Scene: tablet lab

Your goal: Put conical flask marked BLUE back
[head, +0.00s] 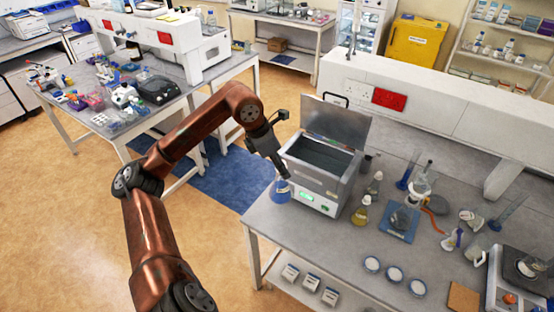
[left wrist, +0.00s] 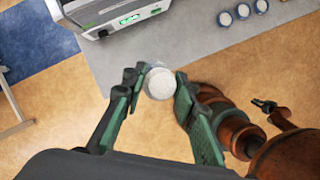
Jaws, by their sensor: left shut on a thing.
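The conical flask with blue liquid (head: 281,191) is in the grip of my left gripper (head: 279,172). In the head view it shows by the left edge of the grey bench, beside the open metal water bath (head: 322,176). In the left wrist view the flask's pale round top (left wrist: 160,83) is between the two green-black fingers of my left gripper (left wrist: 155,92), over the bench edge. I cannot tell whether its base touches the bench, and no marking is readable. A small gripper, probably my right (left wrist: 265,104), shows at the right of the left wrist view; its jaws are unclear.
A yellow flask (head: 360,215) and a smaller bottle (head: 375,184) stand right of the bath. A blue-topped device (head: 399,221), several white dishes (head: 395,273) and a balance (head: 515,285) lie farther right. The bench's front left corner (head: 262,222) is bare.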

